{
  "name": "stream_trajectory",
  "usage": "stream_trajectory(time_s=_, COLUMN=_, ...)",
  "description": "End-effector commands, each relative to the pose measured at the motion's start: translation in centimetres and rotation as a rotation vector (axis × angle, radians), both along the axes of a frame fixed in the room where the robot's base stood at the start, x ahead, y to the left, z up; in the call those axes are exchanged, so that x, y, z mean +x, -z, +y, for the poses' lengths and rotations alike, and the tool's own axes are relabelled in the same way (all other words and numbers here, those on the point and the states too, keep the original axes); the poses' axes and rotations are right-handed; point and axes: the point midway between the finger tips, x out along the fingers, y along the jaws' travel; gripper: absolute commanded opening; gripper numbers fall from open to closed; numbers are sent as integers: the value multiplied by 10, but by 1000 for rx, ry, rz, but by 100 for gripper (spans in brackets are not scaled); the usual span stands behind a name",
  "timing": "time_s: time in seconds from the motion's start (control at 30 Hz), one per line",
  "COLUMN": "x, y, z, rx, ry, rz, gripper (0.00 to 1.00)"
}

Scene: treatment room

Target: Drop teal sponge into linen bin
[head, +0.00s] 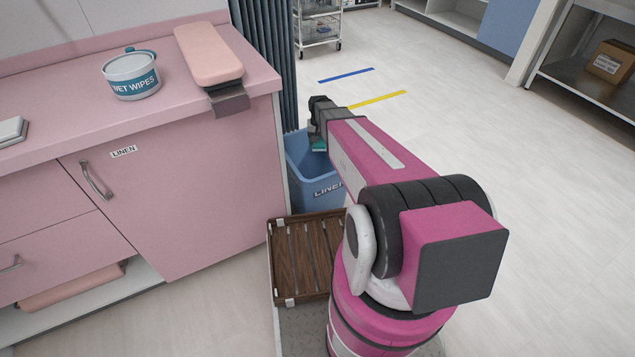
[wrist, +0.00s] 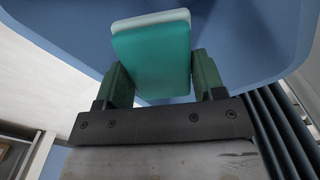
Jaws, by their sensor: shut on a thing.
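The teal sponge (wrist: 153,60) is held between the two green fingers of my gripper (wrist: 163,78) in the wrist view. It has a paler layer along one edge. In the head view a small part of the sponge (head: 319,145) shows below my gripper (head: 318,138). The blue linen bin (head: 303,178) stands on the floor beside the pink cabinet, with LINEN on its front. My gripper is over the bin's opening. The bin's blue inside (wrist: 240,30) fills much of the wrist view behind the sponge. My arm hides the bin's right part.
A pink counter (head: 65,110) at left carries a wet wipes tub (head: 131,78) and a pink pad (head: 208,55). A dark curtain (head: 265,45) hangs behind the bin. A brown slatted tray (head: 290,258) lies in front of it. Open floor lies to the right.

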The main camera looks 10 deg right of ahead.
Motion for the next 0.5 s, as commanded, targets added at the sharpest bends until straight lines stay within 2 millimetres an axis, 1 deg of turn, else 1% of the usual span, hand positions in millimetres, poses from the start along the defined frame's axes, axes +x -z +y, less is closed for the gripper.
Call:
stream_trajectory(time_s=0.1, x=1, y=14, z=0, rx=0, ry=0, rz=0, gripper=41)
stream_trajectory(time_s=0.2, x=1, y=23, z=0, rx=0, ry=0, rz=1, gripper=41)
stream_trajectory(time_s=0.33, x=0, y=28, z=0, rx=0, ry=0, rz=0, gripper=41)
stream_trajectory(time_s=0.5, x=0, y=28, z=0, rx=0, ry=0, rz=-1, gripper=41)
